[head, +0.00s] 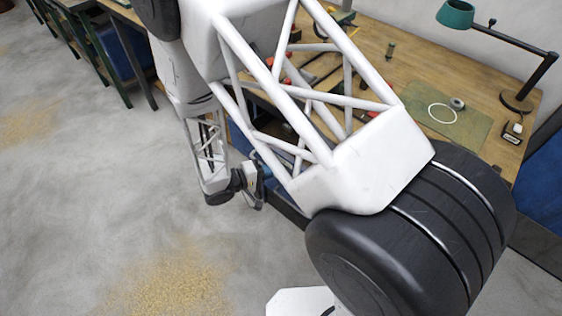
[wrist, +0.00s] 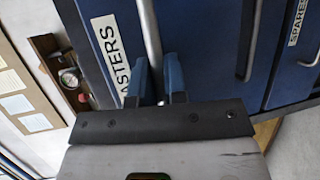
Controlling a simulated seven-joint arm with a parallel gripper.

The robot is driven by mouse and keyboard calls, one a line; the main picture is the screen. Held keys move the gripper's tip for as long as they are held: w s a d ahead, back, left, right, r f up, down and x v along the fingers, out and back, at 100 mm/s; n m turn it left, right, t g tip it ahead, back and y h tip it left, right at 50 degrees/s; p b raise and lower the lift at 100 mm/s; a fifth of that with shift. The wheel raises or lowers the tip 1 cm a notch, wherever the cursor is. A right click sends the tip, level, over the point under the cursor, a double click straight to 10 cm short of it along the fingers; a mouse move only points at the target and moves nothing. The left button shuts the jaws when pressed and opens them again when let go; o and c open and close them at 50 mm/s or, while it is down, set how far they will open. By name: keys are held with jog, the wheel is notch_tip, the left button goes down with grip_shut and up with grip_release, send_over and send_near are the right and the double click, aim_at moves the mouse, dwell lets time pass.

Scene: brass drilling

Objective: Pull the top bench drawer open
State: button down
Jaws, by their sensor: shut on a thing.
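The blue drawer front (wrist: 195,40) with a label ending in "ASTERS" (wrist: 112,50) fills the middle of the wrist view. A metal bar handle (wrist: 149,30) runs along it. My gripper (wrist: 155,78) has its two blue fingers on either side of this bar and is shut on it. The bar's part between the fingertips is partly hidden. In the head view my gripper (head: 262,183) is low at the bench's front, and my own arm hides most of the drawer side. I cannot tell how far out the drawer stands.
A second blue front labelled "SPARES" (wrist: 301,22) has its own handle (wrist: 309,50). The wooden bench top (head: 400,62) carries a green mat (head: 470,125), a white ring (head: 442,113) and a green lamp (head: 456,14). The floor (head: 100,180) at left is open.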

jog(key=s+a, duration=1.4)
jog(key=shift+w, duration=0.1)
jog(key=c, duration=1.2)
grip_release()
jog(key=shift+v, duration=3.9)
